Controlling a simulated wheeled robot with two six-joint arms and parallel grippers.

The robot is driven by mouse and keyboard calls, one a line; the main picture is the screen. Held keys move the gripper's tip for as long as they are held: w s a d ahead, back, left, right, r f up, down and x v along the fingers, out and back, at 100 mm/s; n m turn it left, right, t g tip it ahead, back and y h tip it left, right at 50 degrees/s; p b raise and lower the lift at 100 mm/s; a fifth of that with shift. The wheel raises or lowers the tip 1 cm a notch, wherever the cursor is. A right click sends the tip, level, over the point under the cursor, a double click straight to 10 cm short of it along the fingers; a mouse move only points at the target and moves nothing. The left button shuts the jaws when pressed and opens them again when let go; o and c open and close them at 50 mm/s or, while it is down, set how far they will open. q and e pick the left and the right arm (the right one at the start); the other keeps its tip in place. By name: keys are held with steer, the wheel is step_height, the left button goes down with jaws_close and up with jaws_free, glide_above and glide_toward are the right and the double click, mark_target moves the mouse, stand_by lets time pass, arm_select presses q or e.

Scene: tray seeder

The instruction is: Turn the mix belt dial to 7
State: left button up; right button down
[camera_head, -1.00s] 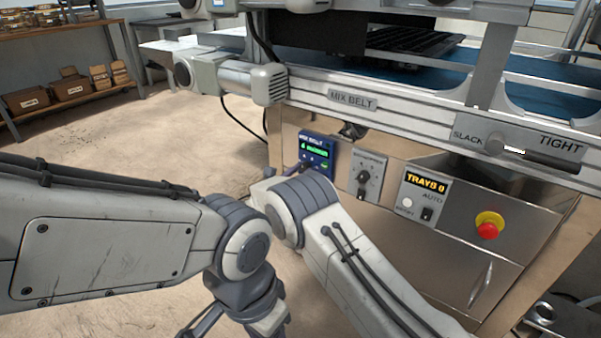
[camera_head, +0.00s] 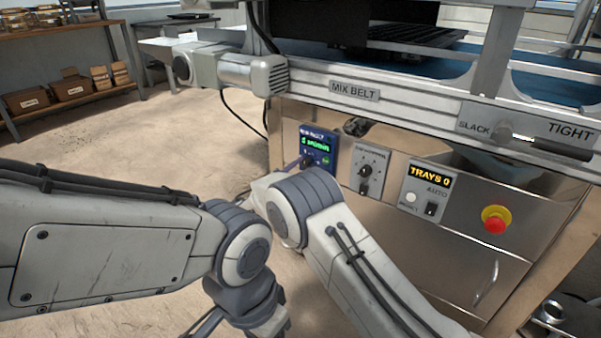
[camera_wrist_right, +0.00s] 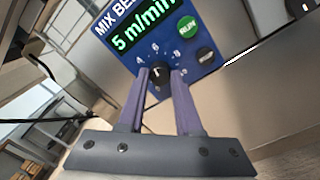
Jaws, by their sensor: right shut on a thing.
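The mix belt control box (camera_head: 318,146) is a small blue panel on the machine's front. In the right wrist view its green display (camera_wrist_right: 138,33) reads 5 m/min. Its black dial (camera_wrist_right: 158,73) sits below the display, with white numbers around it, some of them hidden. My right gripper (camera_wrist_right: 160,82) is shut on the dial, one purple finger on each side. In the head view my right wrist hides most of that gripper and the dial. My left arm crosses the lower left of the head view; its gripper is not clearly shown.
A grey panel with a black knob (camera_head: 367,170) stands right of the blue box. Further right are the TRAYS 0 panel (camera_head: 425,189) and a red stop button (camera_head: 495,220). The SLACK–TIGHT lever (camera_head: 560,149) sits above. Open floor lies left.

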steer(key=m+b, duration=0.2)
steer(key=m, duration=0.1)
steer(key=m+b, duration=0.1)
steer(key=shift+a+f+m, duration=0.1)
steer(key=shift+f+m, duration=0.15)
steer(key=shift+m, duration=0.15)
steer(key=shift+r+m+b, duration=0.1)
steer(key=shift+m+b, duration=1.7)
steer(key=shift+m, duration=0.3)
steer(key=c, duration=0.6)
jaws_free()
steer(key=shift+h, duration=0.4)
steer(key=shift+s, duration=0.15)
